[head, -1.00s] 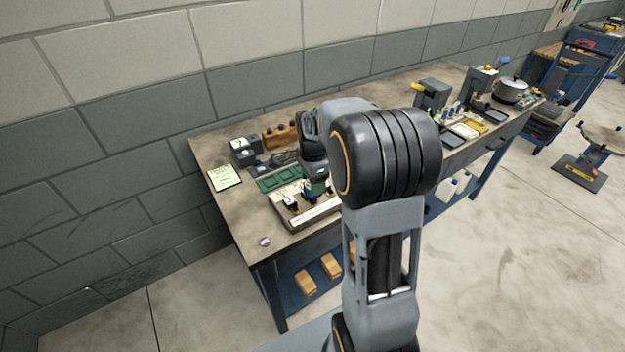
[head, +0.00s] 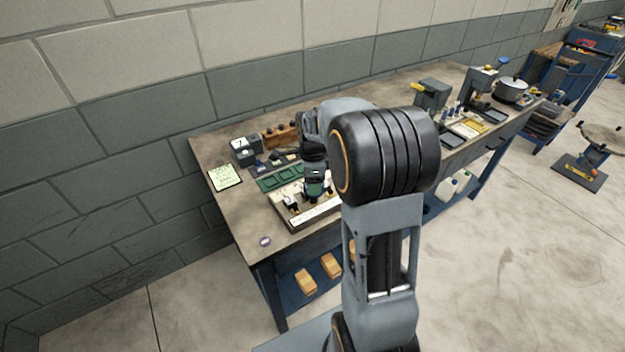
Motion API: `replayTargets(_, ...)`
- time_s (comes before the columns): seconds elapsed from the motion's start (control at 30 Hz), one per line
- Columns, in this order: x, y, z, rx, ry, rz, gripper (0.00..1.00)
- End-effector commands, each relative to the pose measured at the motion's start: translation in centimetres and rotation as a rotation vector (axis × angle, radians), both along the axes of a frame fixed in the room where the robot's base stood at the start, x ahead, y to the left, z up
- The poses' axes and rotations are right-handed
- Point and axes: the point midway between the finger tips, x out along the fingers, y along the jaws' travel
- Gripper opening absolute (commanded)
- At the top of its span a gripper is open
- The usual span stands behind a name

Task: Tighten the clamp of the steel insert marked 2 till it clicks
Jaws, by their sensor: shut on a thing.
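My gripper (head: 315,194) is over the pale fixture (head: 318,216) on the workbench, pointing down among its small dark and white parts. It appears shut on a small clamp part there, but the fingertips are tiny and partly hidden. Another small dark-and-white part (head: 291,205) stands at the left of the fixture, apart from the gripper. The number 2 cannot be read at this size, so I cannot tell which insert is at the gripper. My arm hides the right end of the fixture.
A green tray (head: 268,184) lies behind the fixture. Grey bins (head: 243,147), a wooden block (head: 279,137) and a pale green note (head: 224,177) are farther back and left. A small round item (head: 265,241) lies near the front left edge. The bench's (head: 235,215) left front corner is mostly clear.

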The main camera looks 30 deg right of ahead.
Motion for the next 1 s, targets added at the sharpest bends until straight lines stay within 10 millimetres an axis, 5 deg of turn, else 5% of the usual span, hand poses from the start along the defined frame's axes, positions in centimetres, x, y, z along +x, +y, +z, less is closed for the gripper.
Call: replayTargets(1.0, -0.10, -0.01, -0.37, 0.001, 0.008, -0.315, 0.32)
